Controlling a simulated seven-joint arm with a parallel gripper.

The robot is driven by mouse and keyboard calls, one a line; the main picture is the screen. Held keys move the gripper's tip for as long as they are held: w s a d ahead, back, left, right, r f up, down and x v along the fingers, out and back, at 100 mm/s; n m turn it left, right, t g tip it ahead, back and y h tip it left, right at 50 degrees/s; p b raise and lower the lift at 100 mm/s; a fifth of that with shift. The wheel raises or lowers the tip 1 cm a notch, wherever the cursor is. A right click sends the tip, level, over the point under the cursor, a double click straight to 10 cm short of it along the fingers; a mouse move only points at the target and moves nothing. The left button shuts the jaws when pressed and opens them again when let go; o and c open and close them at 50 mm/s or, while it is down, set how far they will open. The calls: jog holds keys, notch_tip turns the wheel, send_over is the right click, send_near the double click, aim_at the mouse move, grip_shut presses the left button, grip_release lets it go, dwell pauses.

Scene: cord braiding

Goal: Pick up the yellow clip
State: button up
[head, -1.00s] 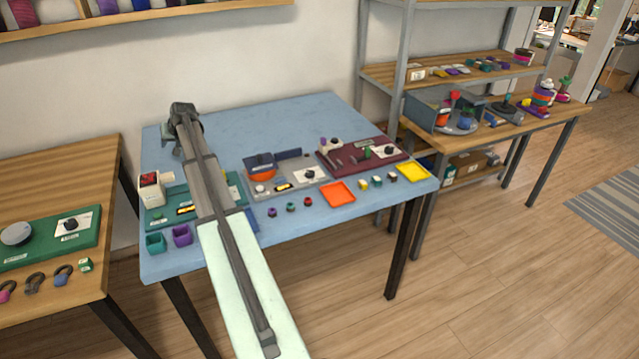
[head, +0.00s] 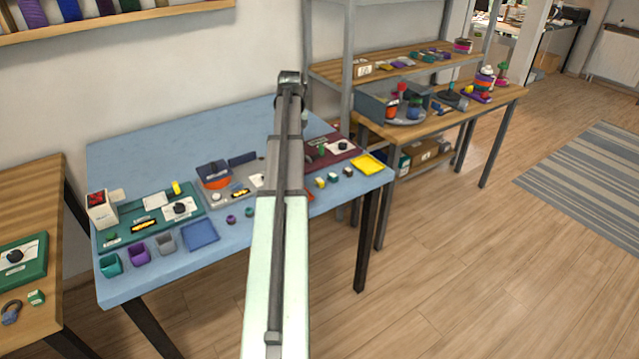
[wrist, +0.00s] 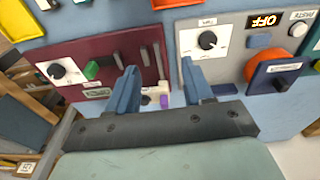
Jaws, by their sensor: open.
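I cannot pick out a yellow clip for certain. A small upright yellow piece (head: 176,187) stands at the back of the green panel on the blue table in the head view. A small flat yellow piece (head: 398,64) also lies on the upper shelf; both are too small to identify. My gripper (wrist: 159,68) is open and empty in the wrist view, with its blue fingers apart above the maroon and grey panels. A white and purple piece (wrist: 157,98) shows between the fingers, lower in the picture. In the head view my arm hides the gripper's fingers.
The blue table (head: 130,155) holds the green panel (head: 125,229), grey panel (wrist: 228,75) and maroon panel (wrist: 110,48). Several small cups, a blue tray (head: 201,236), small blocks and a yellow tray (head: 368,163) line its front. Shelving (head: 343,72) stands at the right.

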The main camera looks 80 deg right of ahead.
jog(key=r+y, duration=0.1)
send_over(320, 180)
jog(key=shift+g, duration=0.4)
notch_tip(320, 180, down, 14)
jog(key=shift+w+r, duration=0.1)
jog(key=shift+r, duration=0.05)
grip_shut()
dwell(0.6)
